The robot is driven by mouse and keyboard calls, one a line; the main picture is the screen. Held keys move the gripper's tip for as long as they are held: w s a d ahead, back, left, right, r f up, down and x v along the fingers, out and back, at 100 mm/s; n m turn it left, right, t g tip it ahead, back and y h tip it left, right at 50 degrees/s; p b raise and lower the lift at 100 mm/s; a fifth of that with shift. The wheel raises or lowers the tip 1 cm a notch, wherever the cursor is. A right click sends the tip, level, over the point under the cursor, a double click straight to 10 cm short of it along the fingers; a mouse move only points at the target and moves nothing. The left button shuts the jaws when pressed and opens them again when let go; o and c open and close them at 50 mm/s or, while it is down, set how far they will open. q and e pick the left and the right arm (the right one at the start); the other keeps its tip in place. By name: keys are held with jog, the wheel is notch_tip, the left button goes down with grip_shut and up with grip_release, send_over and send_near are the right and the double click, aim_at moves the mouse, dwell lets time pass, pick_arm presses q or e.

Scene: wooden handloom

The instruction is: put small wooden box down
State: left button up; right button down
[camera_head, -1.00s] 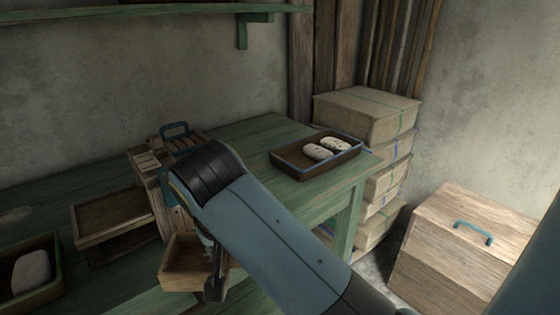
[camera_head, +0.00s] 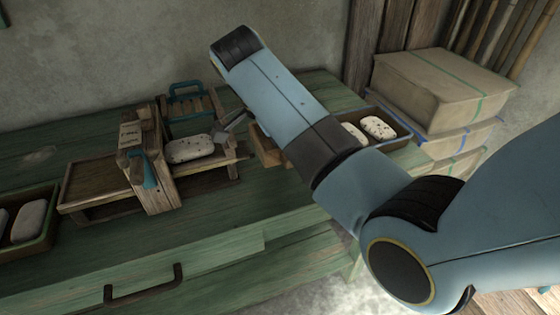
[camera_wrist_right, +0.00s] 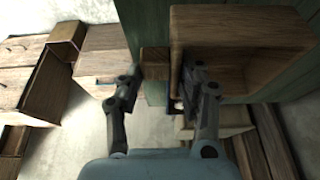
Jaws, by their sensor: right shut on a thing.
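The small wooden box (camera_head: 266,147) shows only in part in the head view, behind my right arm, at the green bench between the wooden press and the tray. In the right wrist view the box (camera_wrist_right: 240,40) fills the upper right, close by the fingers. My right gripper (camera_wrist_right: 160,70) is shut on the box; a small wooden block (camera_wrist_right: 154,62) shows between its fingertips. In the head view, part of the gripper (camera_head: 230,128) shows beside the box. I cannot tell whether the box touches the bench top. My left gripper is not in view.
The wooden press (camera_head: 155,165) stands left of the box with a speckled white bar (camera_head: 190,148) on it. A tray (camera_head: 398,143) with white bars lies right, partly behind my arm. Stacked boxes (camera_head: 440,90) stand beyond. The bench front (camera_head: 230,215) is clear.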

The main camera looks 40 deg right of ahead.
jog(key=w+f, duration=0.2)
jog(key=w, duration=0.1)
jog(key=w+d+f, duration=0.1)
jog(key=shift+w+d+b, duration=0.1)
jog(key=shift+w+b, duration=0.05)
jog(key=shift+b, duration=0.2)
notch_tip(320, 180, down, 4)
jog(key=shift+r, duration=0.15)
jog(key=c, duration=0.9)
grip_release()
jog(key=shift+o, duration=0.2)
